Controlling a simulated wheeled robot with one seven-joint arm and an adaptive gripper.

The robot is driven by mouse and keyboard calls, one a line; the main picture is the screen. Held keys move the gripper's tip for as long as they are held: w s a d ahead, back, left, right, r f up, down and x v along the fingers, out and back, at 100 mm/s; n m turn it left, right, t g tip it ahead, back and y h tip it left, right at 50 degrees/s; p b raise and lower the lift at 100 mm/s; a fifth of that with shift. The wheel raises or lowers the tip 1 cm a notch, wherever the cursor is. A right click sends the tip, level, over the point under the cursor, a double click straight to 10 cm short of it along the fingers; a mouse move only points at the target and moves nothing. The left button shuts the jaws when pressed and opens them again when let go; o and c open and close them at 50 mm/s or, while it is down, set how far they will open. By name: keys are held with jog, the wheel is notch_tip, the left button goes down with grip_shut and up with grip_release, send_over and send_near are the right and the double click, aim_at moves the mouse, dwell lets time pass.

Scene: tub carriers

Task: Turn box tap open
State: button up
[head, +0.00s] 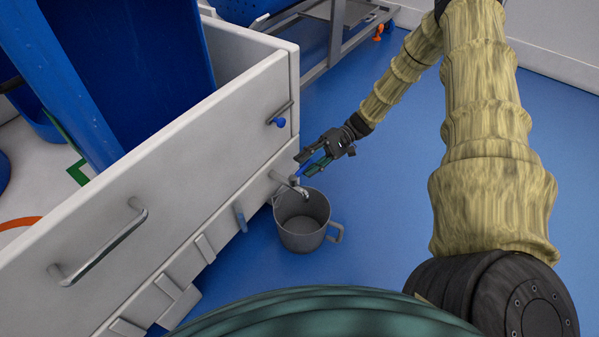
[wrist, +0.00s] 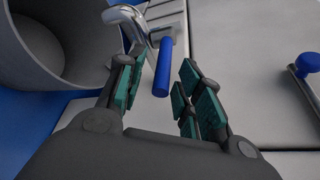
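The box tap is a metal spout (head: 290,184) with a blue lever (head: 303,171), low on the side of a light grey box (head: 215,145). In the wrist view the blue lever (wrist: 163,68) stands out between my fingers, with the chrome spout (wrist: 127,18) beyond and to its left. My gripper (head: 312,162) is at the tap. In the wrist view its teal-padded fingers (wrist: 160,95) are apart, one on each side of the lever, with a visible gap to the right finger.
A grey bucket with a handle (head: 303,232) stands on the blue floor under the spout. A second blue knob (head: 280,122) sits higher on the box wall. A metal handle (head: 100,245) sticks out nearer me. The floor right of the bucket is clear.

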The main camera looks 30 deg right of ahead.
jog(key=shift+b+x, duration=0.5)
jog(key=shift+x, duration=1.25)
grip_shut()
